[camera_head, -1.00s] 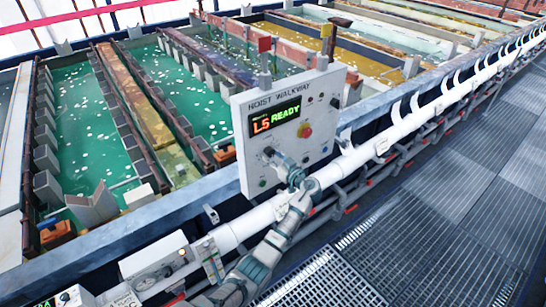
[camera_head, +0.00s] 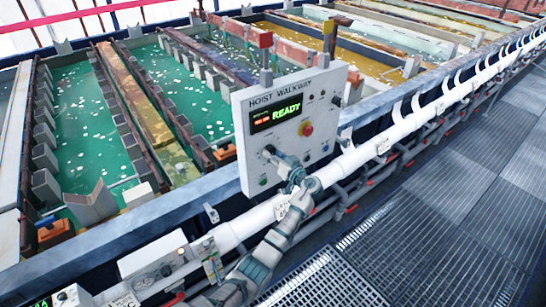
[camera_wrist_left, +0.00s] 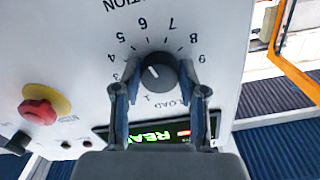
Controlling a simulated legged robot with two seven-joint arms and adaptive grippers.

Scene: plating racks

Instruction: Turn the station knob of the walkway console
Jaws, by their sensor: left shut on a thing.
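The walkway console (camera_head: 288,125) is a pale upright panel headed "HOIST WALKWAY". Its black station knob (camera_wrist_left: 158,74) has a ring of numbers around it, seen upside down in the left wrist view. My left gripper (camera_wrist_left: 159,68) is shut on the knob, one finger on each side. In the head view my left gripper (camera_head: 276,158) reaches the panel's lower left and largely hides the knob. The lit display (camera_head: 276,113) reads "READY" in green beside small red characters. A white mark shows on the knob, but its exact number is unclear. My right gripper is not in view.
A red push button on a yellow base (camera_head: 306,129) sits right of the display; it also shows at the left of the wrist view (camera_wrist_left: 40,113). Green tanks (camera_head: 80,110) lie behind the console.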

